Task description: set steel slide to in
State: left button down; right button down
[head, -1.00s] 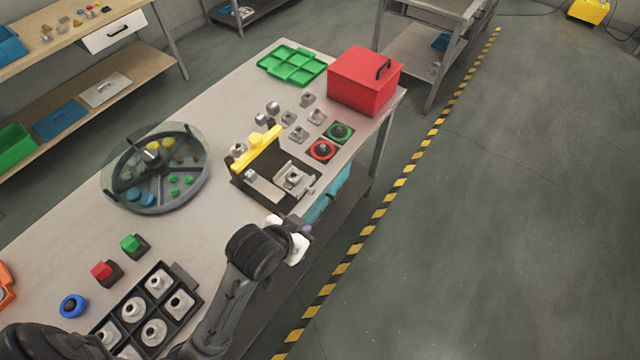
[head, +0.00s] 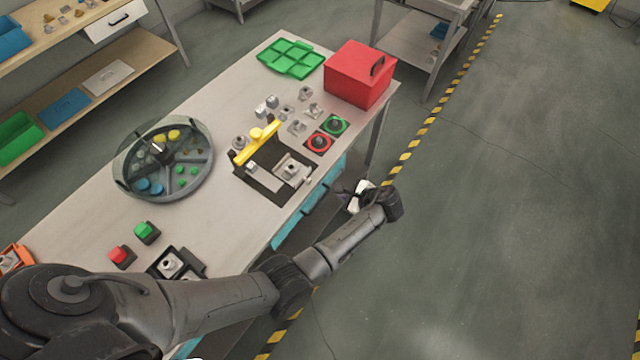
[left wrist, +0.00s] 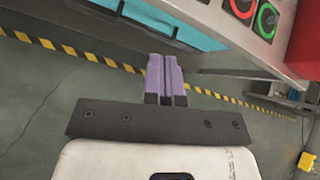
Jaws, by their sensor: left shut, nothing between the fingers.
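The steel slide (head: 291,172) is a grey metal block on the black base (head: 268,186) of a fixture with a yellow bar (head: 257,144). It sits at the base's right side, towards the table's near edge. My left gripper (head: 344,196) is off the right edge of the table, to the lower right of the slide and apart from it. In the left wrist view its purple fingers (left wrist: 166,82) are together with nothing between them. The slide does not show in the left wrist view. My right gripper is not in view.
Red (head: 319,142) and green (head: 335,124) ringed buttons, loose metal parts and a red box (head: 360,73) stand beyond the fixture. A round divided tank (head: 125,181) is to its left. Blue bins (head: 290,233) hang below the table edge. The floor to the right is clear.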

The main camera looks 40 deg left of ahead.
aim_at(288, 167)
pick_arm(q)
jog(key=shift+a+f+m, duration=0.65)
jog(key=shift+a+f, duration=0.4)
jog(key=shift+a, duration=0.9)
jog(key=shift+a+f+m, duration=0.6)
jog(key=shift+a+f, duration=0.4)
jog(key=shift+a, duration=1)
jog(key=shift+a+f+m, duration=0.65)
jog(key=shift+a+f, duration=0.4)
jog(key=shift+a, duration=0.9)
jog(key=a, duration=0.3)
jog(key=a+p, duration=0.1)
jog(key=a, duration=0.3)
jog(key=a+p, duration=0.1)
jog(key=a, duration=0.3)
jog(key=shift+s, duration=0.35)
jog(key=shift+a, duration=0.3)
jog(key=shift+s+f, duration=0.15)
